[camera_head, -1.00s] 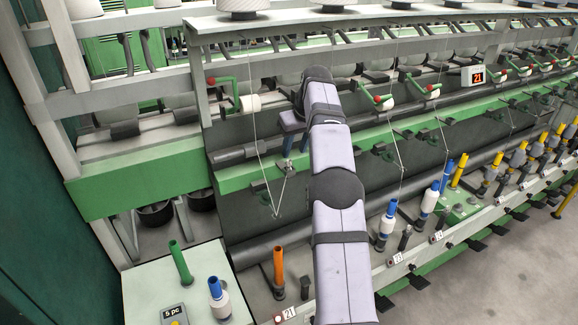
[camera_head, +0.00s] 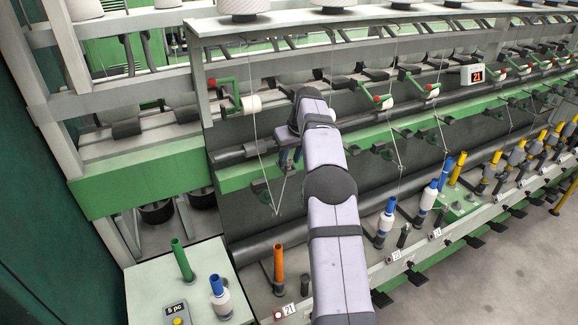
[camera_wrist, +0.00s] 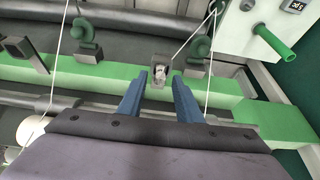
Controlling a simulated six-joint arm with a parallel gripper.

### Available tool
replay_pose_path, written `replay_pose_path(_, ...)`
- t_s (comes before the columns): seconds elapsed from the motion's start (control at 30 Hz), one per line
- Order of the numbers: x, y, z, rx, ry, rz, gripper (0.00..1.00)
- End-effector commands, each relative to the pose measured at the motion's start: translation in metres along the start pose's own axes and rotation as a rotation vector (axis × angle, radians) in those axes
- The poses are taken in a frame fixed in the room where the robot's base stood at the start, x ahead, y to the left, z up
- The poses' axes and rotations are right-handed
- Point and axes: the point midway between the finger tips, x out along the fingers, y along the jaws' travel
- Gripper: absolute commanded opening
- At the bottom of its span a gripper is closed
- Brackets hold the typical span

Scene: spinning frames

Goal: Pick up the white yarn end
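The white yarn (camera_head: 257,150) hangs in a thin line from beside a white roller, bends low in front of the dark panel and rises again toward my gripper. In the wrist view, a strand of yarn (camera_wrist: 190,41) slants from the upper right down to a small grey holder (camera_wrist: 158,75) with a whitish bit in it, apparently the yarn end. My gripper (camera_wrist: 159,76) is open, with its two blue fingers apart and the holder showing between their tips. In the head view, my gripper (camera_head: 290,165) is at the green rail; the yarn end is too small to make out there.
The green rail (camera_head: 237,177) runs across the machine with several dark guides. An orange tube (camera_head: 278,264) stands below. A table (camera_head: 150,276) at lower left carries a green tube and a blue-topped bobbin (camera_head: 219,300). Other yarns hang to the right.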

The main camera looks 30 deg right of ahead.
Motion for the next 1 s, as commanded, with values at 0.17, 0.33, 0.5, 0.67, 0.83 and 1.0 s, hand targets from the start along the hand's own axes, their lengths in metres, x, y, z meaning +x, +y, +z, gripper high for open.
replay_pose_path(0.17, 0.0, 0.0, 0.0, 0.0, 0.0, 0.0, 0.04)
replay_pose_path(0.33, 0.0, 0.0, 0.0, 0.0, 0.0, 0.0, 0.04)
replay_pose_path(0.5, -0.001, 0.0, 0.0, 0.0, 0.0, 0.0, 0.04)
replay_pose_path(0.67, -0.003, 0.0, -0.001, 0.001, -0.001, 0.0, 0.04)
replay_pose_path(0.83, -0.009, 0.0, -0.004, 0.001, 0.0, 0.0, 0.04)
replay_pose_path(1.0, -0.02, 0.001, -0.009, 0.0, 0.001, 0.001, 0.04)
